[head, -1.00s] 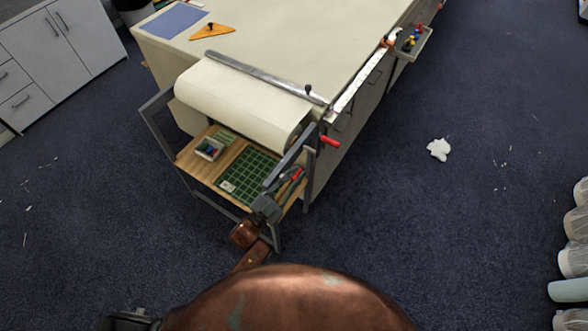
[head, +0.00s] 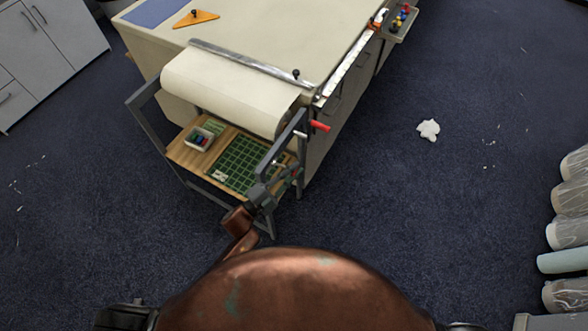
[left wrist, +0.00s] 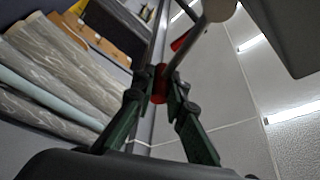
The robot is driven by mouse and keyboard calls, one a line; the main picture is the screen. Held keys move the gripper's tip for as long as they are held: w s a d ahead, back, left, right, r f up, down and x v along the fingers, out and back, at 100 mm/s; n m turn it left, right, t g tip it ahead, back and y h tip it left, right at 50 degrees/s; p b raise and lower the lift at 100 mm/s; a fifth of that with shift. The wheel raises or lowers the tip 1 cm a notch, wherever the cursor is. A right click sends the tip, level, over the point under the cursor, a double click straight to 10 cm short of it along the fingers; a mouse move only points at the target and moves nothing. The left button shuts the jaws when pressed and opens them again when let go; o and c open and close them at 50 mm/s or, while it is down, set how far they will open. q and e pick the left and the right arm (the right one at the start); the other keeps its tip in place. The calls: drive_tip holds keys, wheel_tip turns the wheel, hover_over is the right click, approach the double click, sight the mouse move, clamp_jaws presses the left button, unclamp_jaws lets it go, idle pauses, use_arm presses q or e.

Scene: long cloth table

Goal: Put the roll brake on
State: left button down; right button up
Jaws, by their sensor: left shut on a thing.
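The paper roll (head: 225,92) lies across a grey frame at the near end of the long table. A red handle (head: 319,126) sticks out at the right side of the frame. My left gripper (head: 292,174) is low at the frame's right side, below that handle. In the left wrist view its green fingers (left wrist: 159,92) are shut on a red grip (left wrist: 160,77) at the end of a thin grey lever (left wrist: 184,48). A second red piece (left wrist: 181,41) shows behind the lever. In the head view the held grip is mostly hidden by the fingers. My right gripper is not in view.
A wooden shelf under the roll holds a green cutting mat (head: 238,163) and a small tray (head: 199,139). A metal bar (head: 240,62) lies across the paper. A crumpled white scrap (head: 428,130) lies on open floor.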

use_arm(q)
drive_tip(key=shift+s+f, duration=0.1)
drive_tip(key=shift+f, duration=0.05)
drive_tip(key=c, duration=1.9)
unclamp_jaws()
drive_tip(key=shift+c, duration=0.2)
drive_tip(key=v, duration=1.1)
drive_tip(key=shift+s+a, duration=0.25)
drive_tip(key=shift+a, duration=0.05)
drive_tip(key=shift+f, duration=0.15)
